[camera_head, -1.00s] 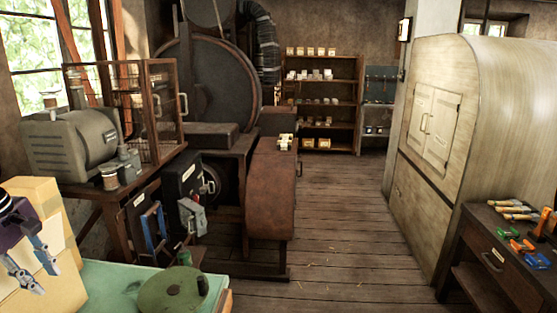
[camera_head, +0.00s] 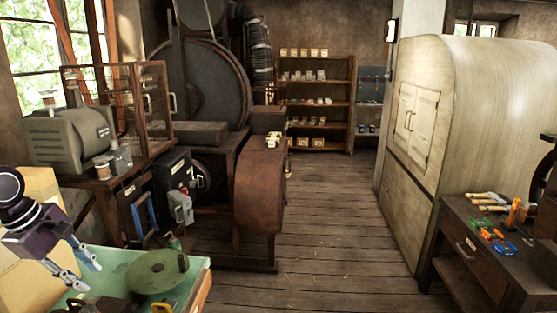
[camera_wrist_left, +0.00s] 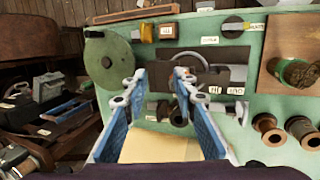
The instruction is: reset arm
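My left gripper (camera_head: 92,277) is at the lower left of the head view, over the left part of a green-topped bench (camera_head: 200,268). Its blue and grey fingers stand apart with nothing between them in the left wrist view (camera_wrist_left: 160,75). A green round disc (camera_head: 150,273) lies on the bench to the right of the gripper, and it also shows in the left wrist view (camera_wrist_left: 106,62). In that view a grey metal device (camera_wrist_left: 220,75) lies beyond the fingertips. My right gripper cannot be seen.
A wooden cabinet with a glazed case and a grey motor (camera_head: 70,140) stands at the left, and a large wheel machine (camera_head: 205,85) is behind. A tool table (camera_head: 480,240) is at the right. Wooden floor (camera_head: 330,215) is clear in the middle.

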